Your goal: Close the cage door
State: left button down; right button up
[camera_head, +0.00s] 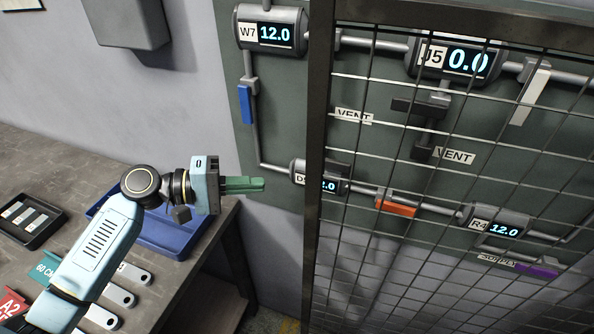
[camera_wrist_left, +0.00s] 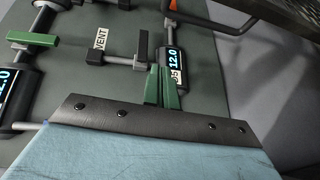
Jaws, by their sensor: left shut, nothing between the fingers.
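The cage door, a wire mesh (camera_head: 400,265) in a dark upright frame (camera_head: 318,150), covers the right part of the head view, in front of the green panel (camera_head: 285,130). Its frame edge also shows at the top right of the left wrist view (camera_wrist_left: 225,22). The panel's left part, with the W7 gauge, is uncovered. My left gripper (camera_head: 262,184) has its green fingers shut and empty, left of the door frame and apart from it in the picture. The fingers also show in the left wrist view (camera_wrist_left: 163,88). My right gripper is out of view.
The panel carries pipes, gauges W7 (camera_head: 270,34), J5 (camera_head: 458,60) and R4 (camera_head: 495,227), and a blue handle (camera_head: 245,104). Orange handle (camera_head: 396,205) sits behind the mesh. A workbench (camera_head: 60,165) with a blue tray (camera_head: 170,232) and black tray (camera_head: 30,240) stands left.

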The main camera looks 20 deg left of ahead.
pick_arm(q)
notch_tip(320, 180, up, 7)
jog(key=s+d+m+g+h, duration=0.1)
jog(key=s+g+h, duration=0.1)
jog(key=d+p, duration=0.4)
jog(key=d, duration=0.5)
jog(key=shift+s+d+r+p, duration=0.15)
jog(key=shift+s+d+p, duration=0.1)
jog(key=shift+s+p, duration=0.05)
jog(key=shift+s, duration=0.1)
